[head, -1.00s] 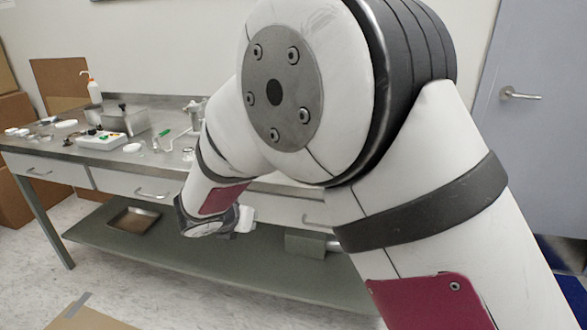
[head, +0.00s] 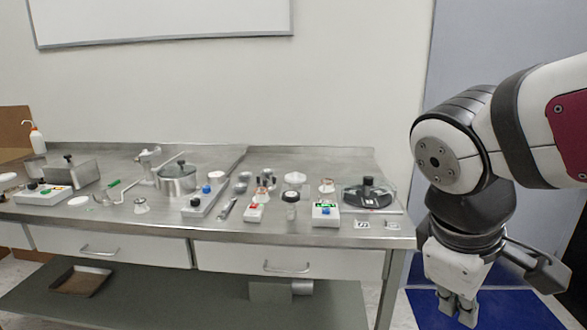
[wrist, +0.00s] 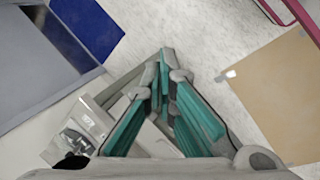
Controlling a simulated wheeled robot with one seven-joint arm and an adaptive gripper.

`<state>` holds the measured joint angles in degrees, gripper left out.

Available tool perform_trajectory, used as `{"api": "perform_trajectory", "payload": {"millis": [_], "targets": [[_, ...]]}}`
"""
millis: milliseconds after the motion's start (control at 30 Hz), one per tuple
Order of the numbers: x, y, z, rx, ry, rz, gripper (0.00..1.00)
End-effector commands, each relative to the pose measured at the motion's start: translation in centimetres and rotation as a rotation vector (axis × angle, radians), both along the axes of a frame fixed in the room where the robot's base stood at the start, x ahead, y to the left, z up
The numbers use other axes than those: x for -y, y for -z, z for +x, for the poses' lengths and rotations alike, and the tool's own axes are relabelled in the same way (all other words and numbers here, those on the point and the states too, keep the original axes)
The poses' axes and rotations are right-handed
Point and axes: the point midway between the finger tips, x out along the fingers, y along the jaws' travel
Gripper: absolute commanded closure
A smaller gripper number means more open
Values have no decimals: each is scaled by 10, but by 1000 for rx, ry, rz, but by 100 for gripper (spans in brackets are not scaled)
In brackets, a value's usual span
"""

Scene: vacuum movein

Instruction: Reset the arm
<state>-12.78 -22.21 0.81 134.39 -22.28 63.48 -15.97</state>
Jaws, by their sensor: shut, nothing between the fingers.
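My gripper (head: 457,308) hangs at the lower right of the head view, fingers pointing down, just off the right end of the steel bench. My arm comes in from the right edge and bends down to it. In the wrist view my gripper (wrist: 171,62) shows its teal-padded fingers with their tips together. Nothing is held between them.
A steel bench (head: 120,225) with drawers carries jars, small devices and a round black-topped dish (head: 368,193). A blue mat (head: 415,310) lies on the floor by the grey door (head: 480,45). A cardboard sheet (wrist: 275,100) lies on the floor.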

Motion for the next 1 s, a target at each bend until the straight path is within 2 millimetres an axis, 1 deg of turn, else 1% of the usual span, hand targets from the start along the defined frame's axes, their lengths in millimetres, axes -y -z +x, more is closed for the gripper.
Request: {"api": "perform_trajectory", "payload": {"millis": [33, 100, 200, 300, 500, 533, 600, 767, 867, 1000], "targets": [[5, 1, -23, 15, 101, 54, 100], [6, 4, -48, 21, 220, 121, 100], [4, 10, -77, 28, 358, 203, 100], [-1, 15, -100, 33, 470, 273, 100], [-15, 25, -135, 40, 660, 397, 100], [-17, 24, -139, 40, 680, 410, 100], [-16, 9, -136, 51, 664, 408, 100], [-16, -15, -133, 85, 653, 417, 100], [-16, -33, -132, 111, 645, 425, 100], [-16, -65, -132, 154, 632, 439, 100]]}}
